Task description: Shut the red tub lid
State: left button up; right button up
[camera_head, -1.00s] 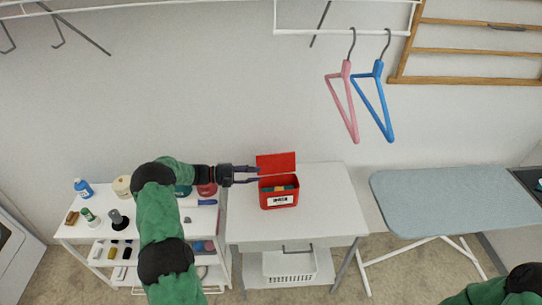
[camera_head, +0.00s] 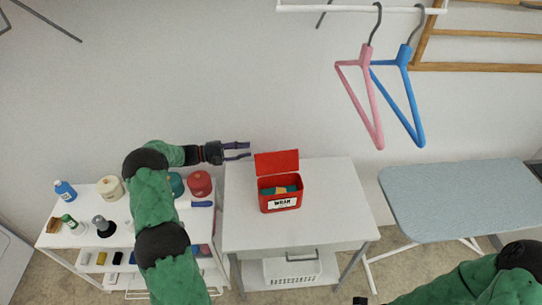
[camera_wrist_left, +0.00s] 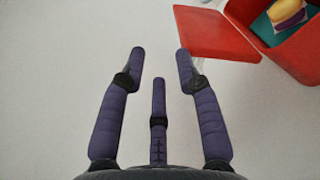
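The red tub (camera_head: 267,202) stands on the white table, with a white label on its front and coloured items inside. Its red lid (camera_head: 277,162) is open, raised at the back of the tub. In the left wrist view the lid (camera_wrist_left: 215,32) lies at the upper right, beside the tub (camera_wrist_left: 298,58). My left gripper (camera_head: 249,149) is open and empty, to the left of the lid and apart from it. In the wrist view its fingers (camera_wrist_left: 160,60) are spread with nothing between them. Of my right gripper, only a dark bit shows at the bottom edge (camera_head: 360,300).
The white table (camera_head: 335,210) is clear around the tub. A white trolley (camera_head: 125,238) with bottles and tins stands left. A blue ironing board (camera_head: 455,200) stands right. Pink (camera_head: 360,95) and blue (camera_head: 400,95) hangers hang above. A white basket (camera_head: 292,270) sits below.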

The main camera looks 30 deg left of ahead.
aim_at(272, 154)
pick_arm(q)
notch_tip(272, 154, down, 6)
jog(key=b, duration=0.5)
jog(key=b+x, duration=0.1)
jog(key=x, duration=0.9)
jog(key=shift+w+d+r, duration=0.1)
jog(key=shift+w+d, duration=0.05)
jog(key=shift+w, duration=0.35)
jog(key=shift+c, duration=0.3)
grip_shut()
